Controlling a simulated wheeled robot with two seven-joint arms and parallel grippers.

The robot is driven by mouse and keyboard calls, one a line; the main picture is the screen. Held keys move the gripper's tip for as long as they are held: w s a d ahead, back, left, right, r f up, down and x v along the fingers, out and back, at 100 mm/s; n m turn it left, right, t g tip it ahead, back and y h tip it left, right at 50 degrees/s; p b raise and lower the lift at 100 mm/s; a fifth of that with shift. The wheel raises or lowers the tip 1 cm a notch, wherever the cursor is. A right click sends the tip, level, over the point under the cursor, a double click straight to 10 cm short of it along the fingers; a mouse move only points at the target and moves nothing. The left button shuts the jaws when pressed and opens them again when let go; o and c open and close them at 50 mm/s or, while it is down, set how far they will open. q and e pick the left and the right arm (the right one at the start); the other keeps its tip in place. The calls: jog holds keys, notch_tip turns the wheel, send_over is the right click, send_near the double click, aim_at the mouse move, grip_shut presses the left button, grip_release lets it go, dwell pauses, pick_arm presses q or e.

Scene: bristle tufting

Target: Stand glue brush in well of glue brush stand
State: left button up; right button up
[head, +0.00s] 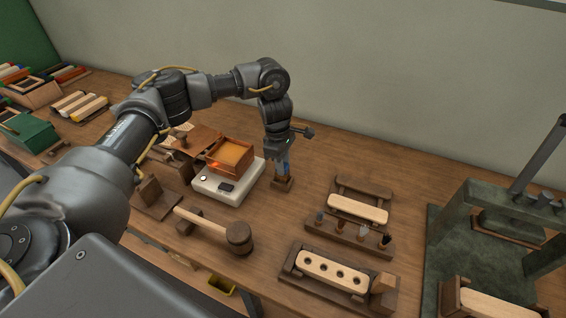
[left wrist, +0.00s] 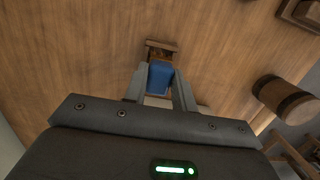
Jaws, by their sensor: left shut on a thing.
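The glue brush stand (head: 283,184) is a small dark wooden block on the bench, right of the white scale; part of it shows beyond the fingers in the left wrist view (left wrist: 161,46). My left gripper (head: 283,168) points down right over the stand. It is shut on the blue glue brush (left wrist: 159,78), whose blue part sits between the two fingers. The brush's lower end is hidden, so I cannot tell whether it is inside the well or just above it. My right gripper is not in view.
A white scale (head: 228,194) with a wooden box (head: 231,155) stands close left of the stand. A mallet (head: 238,237) lies in front. A tool rack (head: 348,239) and a drilled-block jig (head: 332,274) are at right, beside a green press (head: 445,225). Bench behind the stand is clear.

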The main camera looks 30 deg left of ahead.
pick_arm(q)
jog(key=shift+f+b, duration=0.6)
jog(key=shift+f, duration=0.3)
jog(key=shift+f+b, duration=0.3)
dwell(0.3)
jog(key=o, duration=1.4)
jog(key=shift+c, duration=0.2)
jog(key=shift+r+p, duration=1)
jog(key=shift+r, duration=0.5)
jog(key=shift+r+p, duration=1.7)
jog(key=shift+r, duration=0.3)
